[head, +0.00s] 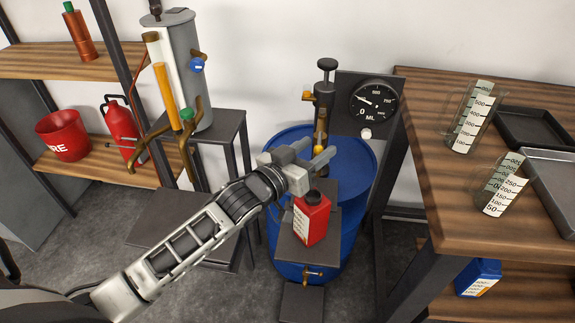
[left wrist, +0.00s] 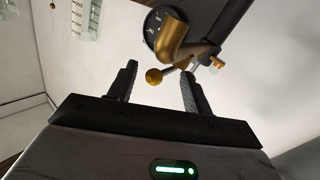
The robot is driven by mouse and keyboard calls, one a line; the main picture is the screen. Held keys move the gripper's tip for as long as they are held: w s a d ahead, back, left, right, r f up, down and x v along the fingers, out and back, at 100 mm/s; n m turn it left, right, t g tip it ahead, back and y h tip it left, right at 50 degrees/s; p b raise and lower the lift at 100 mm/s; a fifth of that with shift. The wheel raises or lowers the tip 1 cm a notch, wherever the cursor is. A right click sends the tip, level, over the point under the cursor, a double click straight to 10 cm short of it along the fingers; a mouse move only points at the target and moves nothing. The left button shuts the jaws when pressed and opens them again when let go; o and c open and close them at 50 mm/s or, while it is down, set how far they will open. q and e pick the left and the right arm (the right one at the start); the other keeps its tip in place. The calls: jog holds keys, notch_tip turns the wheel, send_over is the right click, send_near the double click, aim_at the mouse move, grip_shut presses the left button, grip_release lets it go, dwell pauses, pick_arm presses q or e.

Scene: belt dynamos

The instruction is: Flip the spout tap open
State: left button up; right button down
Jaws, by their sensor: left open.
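The brass spout (head: 320,128) hangs from the dark pump (head: 325,95) above the blue drum. In the left wrist view the curved spout (left wrist: 176,42) has a thin lever ending in a brass ball knob (left wrist: 153,75), which I take for the spout tap. My left gripper (head: 320,148) is open and empty, close below the spout. In the left wrist view the knob appears between the two fingertips (left wrist: 158,70); contact cannot be told. The gripper partly hides the spout's lower end in the head view. My right gripper is not in view.
A red bottle (head: 311,220) stands on a dark platform before the blue drum (head: 355,165), below my gripper. A round gauge (head: 373,98) is right of the pump. A wooden bench (head: 440,190) with measuring jugs is at right. A grey tank (head: 180,60) with brass pipes is at left.

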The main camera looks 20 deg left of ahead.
pick_arm(q)
jog(key=v, duration=1.5)
jog(key=shift+b, duration=0.4)
